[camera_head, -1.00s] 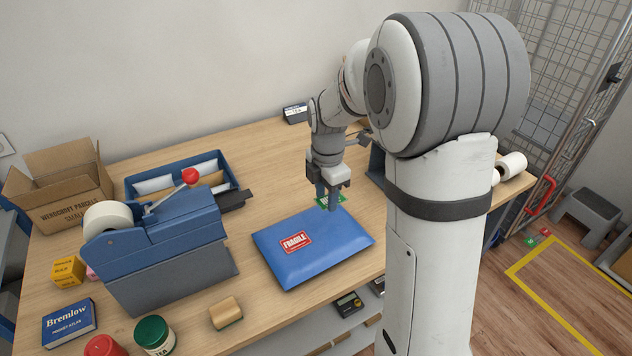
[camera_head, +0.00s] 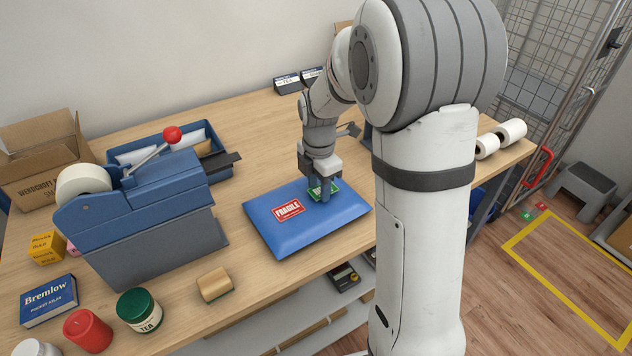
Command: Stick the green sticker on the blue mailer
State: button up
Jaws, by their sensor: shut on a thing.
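The blue mailer (camera_head: 290,240) lies flat on the wooden counter, left of my arm. It carries a red FRAGILE label (camera_head: 288,210). My gripper (camera_head: 323,196) points down over the mailer's upper right part, its fingers shut on the green sticker (camera_head: 315,188). The sticker is at or just above the mailer's surface. I cannot tell whether it touches. The fingers hide part of the sticker.
A blue tape dispenser (camera_head: 160,240) with a red knob stands left of the mailer. A blue tray of envelopes (camera_head: 225,163) is behind it. A wood-topped block (camera_head: 214,284), a green-lidded tea tin (camera_head: 139,310) and a red candle-like jar (camera_head: 88,331) stand near the front edge.

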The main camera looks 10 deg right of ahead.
aim_at(319, 191)
jog(key=shift+f, duration=0.2)
jog(key=o, duration=0.7)
jog(key=shift+r+p, duration=2)
jog(key=shift+r, duration=0.8)
notch_tip(319, 191, up, 8)
jog(key=p, duration=0.5)
jog(key=shift+p, duration=0.35)
